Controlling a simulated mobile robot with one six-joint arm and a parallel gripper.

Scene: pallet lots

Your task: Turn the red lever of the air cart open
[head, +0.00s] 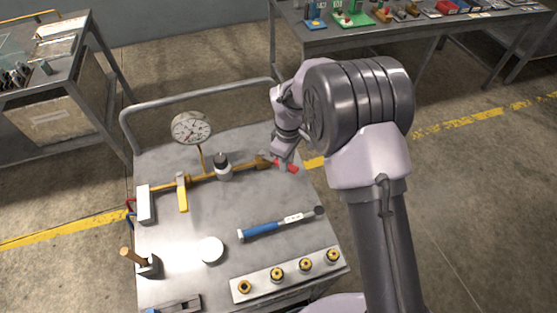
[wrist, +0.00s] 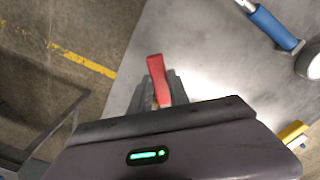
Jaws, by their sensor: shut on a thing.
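The air cart (head: 180,240) has a grey metal top with a brass pipe (head: 205,177) running across it. The red lever (head: 287,166) is at the right end of the pipe, by the cart's right edge. My gripper (head: 284,160) is at this lever. In the wrist view the red lever (wrist: 158,78) sticks out from between the fingers of my gripper (wrist: 163,93), which is shut on it. The lever's pivot and valve body are mostly hidden by my gripper.
A pressure gauge (head: 192,127), a black-capped fitting (head: 222,165) and a yellow lever (head: 182,195) stand along the pipe. A blue-handled torque wrench (head: 280,222) lies in front. A strip with several brass fittings (head: 290,274) lies at the near edge. Floor is clear to the right.

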